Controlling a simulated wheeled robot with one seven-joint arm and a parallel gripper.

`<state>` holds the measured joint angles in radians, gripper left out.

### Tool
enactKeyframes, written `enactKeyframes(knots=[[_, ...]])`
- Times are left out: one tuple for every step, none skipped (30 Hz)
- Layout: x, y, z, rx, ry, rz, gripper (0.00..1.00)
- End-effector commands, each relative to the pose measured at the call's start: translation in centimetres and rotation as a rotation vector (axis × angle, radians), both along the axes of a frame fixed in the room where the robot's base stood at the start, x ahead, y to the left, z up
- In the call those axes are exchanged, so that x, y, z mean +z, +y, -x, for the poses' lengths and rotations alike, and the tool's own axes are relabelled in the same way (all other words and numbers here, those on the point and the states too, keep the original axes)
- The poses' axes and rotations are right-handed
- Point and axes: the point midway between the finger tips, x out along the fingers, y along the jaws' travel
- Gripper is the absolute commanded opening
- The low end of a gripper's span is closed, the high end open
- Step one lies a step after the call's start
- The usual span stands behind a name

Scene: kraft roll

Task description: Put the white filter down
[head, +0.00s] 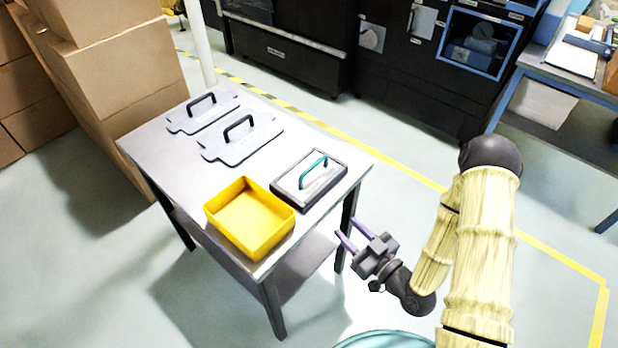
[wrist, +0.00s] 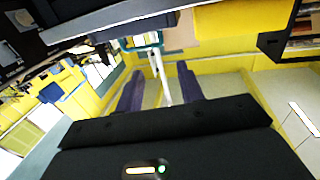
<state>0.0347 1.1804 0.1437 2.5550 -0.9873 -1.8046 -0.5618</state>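A filter with a whitish panel, dark frame and teal handle (head: 300,190) lies flat on the right side of the grey table (head: 160,146) in the head view, beside the yellow tray. No other white filter is clear to me. My gripper (head: 349,232) is off the table's right edge, to the lower right of the filter and apart from it. Its two purple fingers are spread with nothing seen held. In the wrist view my open gripper (wrist: 160,88) points past a pale upright strip, which seems to be background.
The empty-looking yellow tray (head: 247,240) sits at the table's near corner. Two flat grey plates with black handles, the nearer (head: 240,145) and the farther (head: 190,117), lie at the back left. Cardboard boxes (head: 110,75) stand at left. The table's left front is bare.

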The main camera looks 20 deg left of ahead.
Motion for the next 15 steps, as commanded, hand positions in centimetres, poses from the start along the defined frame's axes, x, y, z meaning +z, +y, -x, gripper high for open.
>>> enactKeyframes(knots=[[0.0,0.0,0.0,-0.001,0.001,0.001,0.38],[0.0,0.0,0.0,-0.001,0.001,0.001,0.38],[0.0,0.0,-0.1,-0.001,0.000,0.001,0.38],[-0.1,0.1,-0.1,0.000,0.000,0.001,0.38],[-0.1,0.1,-0.2,0.000,-0.002,0.001,0.38],[-0.2,0.3,-0.2,0.001,-0.002,0.002,0.38],[-0.3,0.4,-0.3,0.002,-0.002,0.002,0.38],[-0.3,0.6,-0.5,0.002,-0.003,0.002,0.38],[-0.4,0.9,-0.6,0.003,-0.004,0.003,0.38],[-0.5,1.1,-0.7,0.004,-0.004,0.003,0.38],[-0.5,1.3,-0.9,0.003,-0.005,0.003,0.38],[-0.5,1.7,-1.1,0.004,-0.005,0.002,0.38],[-0.5,1.9,-1.2,0.004,-0.004,0.001,0.38],[-0.5,2.1,-1.3,0.004,-0.004,0.003,0.38],[-0.5,2.6,-1.6,0.006,-0.005,0.002,0.38]])
